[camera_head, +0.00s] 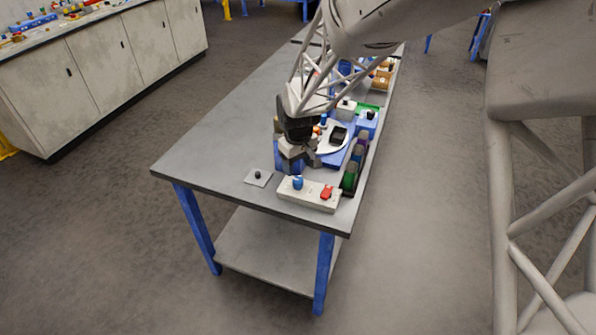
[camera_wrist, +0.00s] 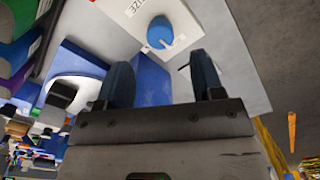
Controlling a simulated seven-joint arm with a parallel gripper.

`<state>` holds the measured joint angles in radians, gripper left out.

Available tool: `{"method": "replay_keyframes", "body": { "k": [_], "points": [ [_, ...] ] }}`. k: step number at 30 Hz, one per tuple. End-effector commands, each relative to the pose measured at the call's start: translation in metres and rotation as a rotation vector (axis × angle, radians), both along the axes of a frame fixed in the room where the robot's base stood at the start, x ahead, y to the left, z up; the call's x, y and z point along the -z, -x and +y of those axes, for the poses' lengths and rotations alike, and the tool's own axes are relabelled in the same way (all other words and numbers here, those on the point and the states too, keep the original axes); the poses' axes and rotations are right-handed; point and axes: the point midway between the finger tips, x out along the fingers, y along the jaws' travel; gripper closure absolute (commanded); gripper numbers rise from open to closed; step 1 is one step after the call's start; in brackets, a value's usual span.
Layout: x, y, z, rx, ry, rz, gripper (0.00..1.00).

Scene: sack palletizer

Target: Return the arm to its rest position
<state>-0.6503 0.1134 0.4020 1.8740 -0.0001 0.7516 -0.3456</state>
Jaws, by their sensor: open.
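My gripper (camera_head: 302,163) hangs over the near part of a grey workbench (camera_head: 220,125) in the head view. In the wrist view my gripper (camera_wrist: 160,78) shows two dark fingers spread apart with nothing between them. Beyond the fingertips is a white panel box (camera_wrist: 182,22) with a blue knob (camera_wrist: 160,32). In the head view that panel box (camera_head: 312,203) lies at the bench's near end and also carries a red switch (camera_head: 326,192). My arm reaches in from the upper right. The gripper appears apart from the box; its exact height is unclear.
A blue unit with a white round plate (camera_head: 333,146) stands beside my gripper. Coloured rolls (camera_head: 350,178) line the bench's right edge. A small plate with a dark knob (camera_head: 257,178) lies left. Bins and boxes fill the far end. The bench's left half is clear.

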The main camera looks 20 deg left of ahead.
Motion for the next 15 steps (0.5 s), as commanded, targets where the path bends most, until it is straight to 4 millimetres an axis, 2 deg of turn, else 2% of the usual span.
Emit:
{"method": "replay_keyframes", "body": {
  "k": [4, 15],
  "points": [
    [-0.0069, 0.0002, -0.0001, 0.0, 0.001, 0.001, 0.39],
    [-0.0075, 0.0001, -0.0001, 0.0, 0.001, 0.001, 0.39]
  ]
}}
